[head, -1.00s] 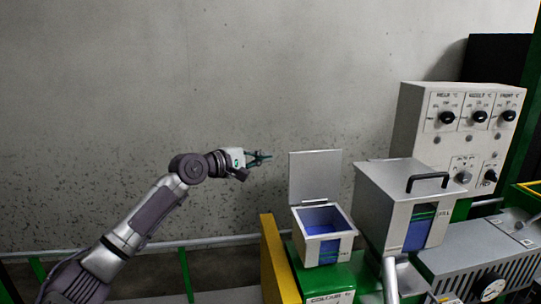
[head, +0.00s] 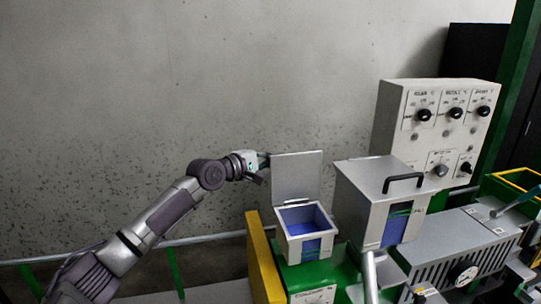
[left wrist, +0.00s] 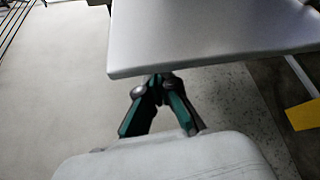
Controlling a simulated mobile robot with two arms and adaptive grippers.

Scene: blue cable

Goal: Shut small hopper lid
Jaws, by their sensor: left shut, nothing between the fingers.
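The small hopper (head: 303,247) is a grey box with blue material inside, standing on a green base. Its flat grey lid (head: 297,177) stands open and upright at the back of the box. In the left wrist view the lid (left wrist: 210,38) crosses the upper part as a pale plate. My left gripper (head: 267,160) is at the lid's upper left edge, with its tips hidden behind the lid. In the left wrist view its teal fingers (left wrist: 160,92) are shut and empty, the tips reaching under the lid's edge. I cannot tell whether they touch. My right gripper is not in view.
A larger closed hopper with a black handle (head: 402,183) stands just right of the small one. A control panel (head: 437,125) with knobs is behind it. A yellow plate (head: 263,262) stands left of the small hopper. The space before the wall at left is free.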

